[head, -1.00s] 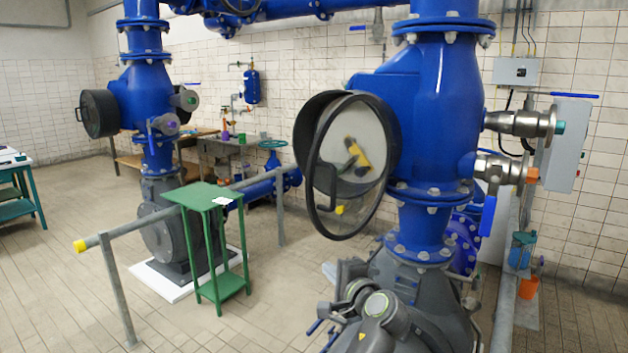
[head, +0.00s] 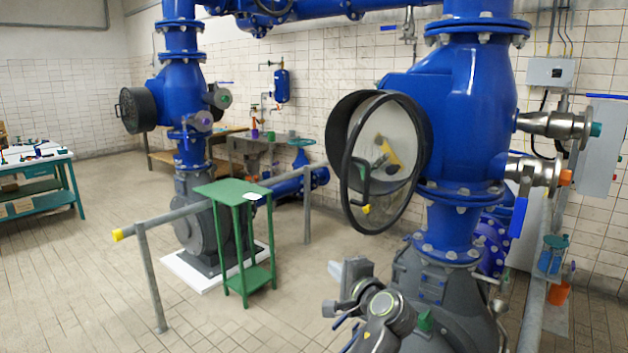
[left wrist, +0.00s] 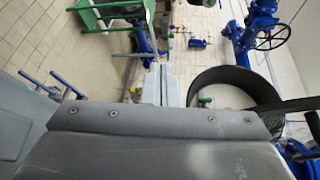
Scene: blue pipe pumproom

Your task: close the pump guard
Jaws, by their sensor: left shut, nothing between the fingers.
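The pump guard (head: 347,118) is a black round housing on the side of the near blue pump body. Its round door, a black-rimmed clear window (head: 352,150) with a black handle (head: 364,178), stands swung out from the housing, ajar. A yellow object shows through the window. My left gripper (head: 350,268) is below the door, near the grey pump casing, apart from the guard. In the left wrist view its fingers (left wrist: 160,70) are together and empty, with the black guard rim (left wrist: 228,76) to their right. My right gripper is not in view.
A green stand (head: 232,190) and a grey rail with a yellow end (head: 117,234) stand to the left. Valves with steel bodies (head: 555,124) project at the right. A workbench (head: 35,165) is at the far left.

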